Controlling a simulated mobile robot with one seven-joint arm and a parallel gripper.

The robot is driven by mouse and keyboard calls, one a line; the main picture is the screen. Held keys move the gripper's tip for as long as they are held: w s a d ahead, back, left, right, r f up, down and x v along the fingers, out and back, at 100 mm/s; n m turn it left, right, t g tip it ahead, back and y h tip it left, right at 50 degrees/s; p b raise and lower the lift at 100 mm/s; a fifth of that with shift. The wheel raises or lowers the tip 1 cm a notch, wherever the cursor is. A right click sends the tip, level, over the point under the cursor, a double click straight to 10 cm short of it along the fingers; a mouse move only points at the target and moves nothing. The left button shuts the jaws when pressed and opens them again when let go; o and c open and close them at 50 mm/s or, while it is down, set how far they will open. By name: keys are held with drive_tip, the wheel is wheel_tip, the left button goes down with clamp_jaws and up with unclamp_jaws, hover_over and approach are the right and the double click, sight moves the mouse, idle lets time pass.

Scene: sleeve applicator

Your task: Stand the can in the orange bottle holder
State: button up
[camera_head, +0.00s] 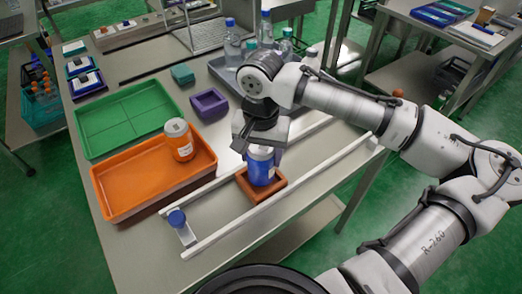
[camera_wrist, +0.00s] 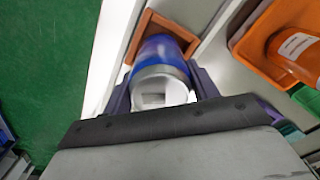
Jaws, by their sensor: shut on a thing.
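A blue can (camera_head: 261,168) with a silver top stands upright inside the square orange-brown bottle holder (camera_head: 282,184), between the two white rails. My gripper (camera_head: 258,146) is above the holder, with its fingers around the upper part of the can. In the wrist view my gripper (camera_wrist: 163,95) is shut on the blue can (camera_wrist: 160,50), one finger on each side. The holder (camera_wrist: 185,35) surrounds the can's far end there. Whether the can's base rests on the holder's floor is hidden.
An orange tray (camera_head: 125,190) holds an orange can (camera_head: 179,140). A green tray (camera_head: 125,115) and a purple box (camera_head: 209,104) lie behind it. White rails (camera_head: 215,235) flank the holder, and a blue-topped post (camera_head: 177,218) stands at their near left end. Bottles (camera_head: 233,42) stand at the back.

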drive_tip(key=shift+f+b, duration=0.3)
drive_tip(key=shift+f, duration=0.4)
drive_tip(key=o, duration=1.3)
drive_tip(key=shift+o, duration=0.4)
drive_tip(key=shift+o, duration=1.3)
drive_tip(key=shift+r, duration=0.1)
wheel_tip(320, 180, up, 9)
drive_tip(key=p, duration=0.8)
drive_tip(key=shift+p, duration=0.4)
